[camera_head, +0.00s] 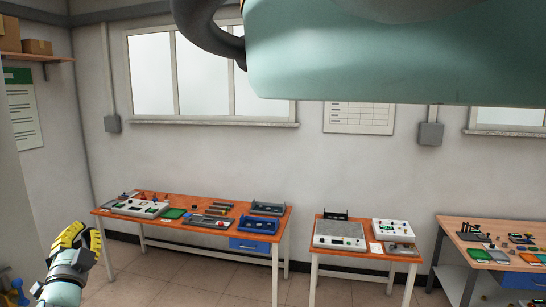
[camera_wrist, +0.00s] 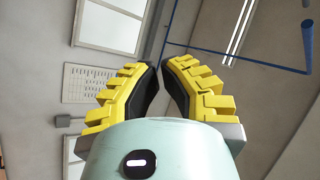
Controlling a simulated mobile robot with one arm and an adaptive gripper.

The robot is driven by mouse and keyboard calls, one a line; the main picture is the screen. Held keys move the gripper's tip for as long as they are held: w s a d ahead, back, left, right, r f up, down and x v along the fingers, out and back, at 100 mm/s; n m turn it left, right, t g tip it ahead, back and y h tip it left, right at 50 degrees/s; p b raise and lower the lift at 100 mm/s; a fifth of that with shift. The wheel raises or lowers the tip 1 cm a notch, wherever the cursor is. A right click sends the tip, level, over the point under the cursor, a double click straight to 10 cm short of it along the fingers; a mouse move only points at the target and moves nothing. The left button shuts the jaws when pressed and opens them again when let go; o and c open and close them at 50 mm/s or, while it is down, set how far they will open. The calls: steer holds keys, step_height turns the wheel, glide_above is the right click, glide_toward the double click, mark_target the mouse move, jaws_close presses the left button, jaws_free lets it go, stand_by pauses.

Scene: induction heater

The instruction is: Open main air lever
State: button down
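I cannot make out the main air lever in either view. My gripper (camera_head: 78,236) is at the lower left of the head view, in front of the left workbench's near left corner and apart from it. In the wrist view my gripper (camera_wrist: 160,67) shows two stepped yellow fingers with black inner pads. The pads stand apart at the base and lean together, with a narrow gap at the tips. Nothing is held between them. The wrist view faces the wall and ceiling, not a bench.
An orange-topped left workbench (camera_head: 225,228) carries devices and blue trays. A smaller middle table (camera_head: 345,258) holds grey and white boxes. A right workbench (camera_head: 455,226) holds small parts. Floor (camera_head: 170,285) shows clear before the left bench. A grey panel (camera_head: 14,200) stands at far left.

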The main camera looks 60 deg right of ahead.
steer(key=w+d+y+b, duration=0.2)
steer(key=w+d+y, duration=0.2)
steer(key=w+y, duration=0.6)
steer(key=a+r+n+g+y+b, duration=0.1)
steer(key=a+r+n+y, duration=0.4)
steer(key=r+y, duration=0.7)
steer(key=shift+s+a+r, duration=0.2)
steer(key=shift+a, duration=0.05)
steer(key=shift+w+a, duration=0.1)
steer(key=shift+w, duration=0.05)
